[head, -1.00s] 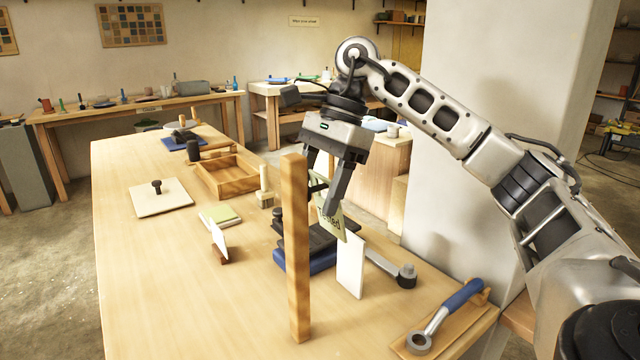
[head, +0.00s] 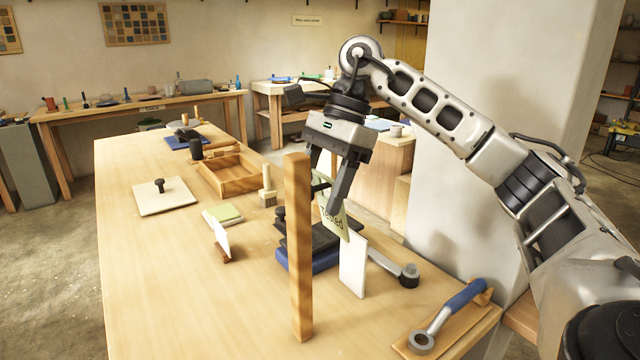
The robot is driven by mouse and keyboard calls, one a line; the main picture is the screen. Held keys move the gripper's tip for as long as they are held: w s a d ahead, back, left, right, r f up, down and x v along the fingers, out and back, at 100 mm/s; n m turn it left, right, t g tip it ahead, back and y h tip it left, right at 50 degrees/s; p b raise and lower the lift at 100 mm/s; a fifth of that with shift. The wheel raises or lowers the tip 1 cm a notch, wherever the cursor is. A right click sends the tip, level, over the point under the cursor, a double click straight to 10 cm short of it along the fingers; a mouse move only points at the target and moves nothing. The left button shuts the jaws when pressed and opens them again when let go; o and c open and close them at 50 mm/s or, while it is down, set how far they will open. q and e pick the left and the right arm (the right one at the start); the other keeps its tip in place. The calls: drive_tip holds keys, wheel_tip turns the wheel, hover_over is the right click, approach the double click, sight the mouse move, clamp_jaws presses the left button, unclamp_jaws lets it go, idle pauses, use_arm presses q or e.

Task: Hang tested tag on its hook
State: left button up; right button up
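The pale green tag reading "Tested" (head: 333,220) is in the head view, tilted, just right of the upright wooden post (head: 298,260). Its hook cannot be made out; the post and my fingers cover that spot, so I cannot tell what the tag's upper end rests on. My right gripper (head: 326,194) is above and around the tag's upper part, pointing down. Its two dark fingers stand apart with a gap between them. The right finger overlaps the tag's top edge in the picture. My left gripper is not in view.
A blank white card (head: 352,265) stands right of the tag. A blue-based black device (head: 312,262) is behind the post. A wrench (head: 395,268) and a blue-handled tool (head: 450,310) lie to the right. A wooden tray (head: 230,178) is farther back. The table's left front is clear.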

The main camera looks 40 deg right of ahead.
drive_tip(key=o, duration=0.4)
drive_tip(key=shift+o, duration=0.2)
use_arm(q)
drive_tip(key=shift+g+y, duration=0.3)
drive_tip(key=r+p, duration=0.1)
drive_tip(key=p, duration=0.2)
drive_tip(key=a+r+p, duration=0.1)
drive_tip(key=p, duration=0.1)
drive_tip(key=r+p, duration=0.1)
drive_tip(key=p, duration=0.2)
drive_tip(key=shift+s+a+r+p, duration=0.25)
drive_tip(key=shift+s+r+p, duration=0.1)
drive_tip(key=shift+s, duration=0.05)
use_arm(e)
drive_tip(key=v, duration=1.6)
drive_tip(key=shift+s, duration=0.1)
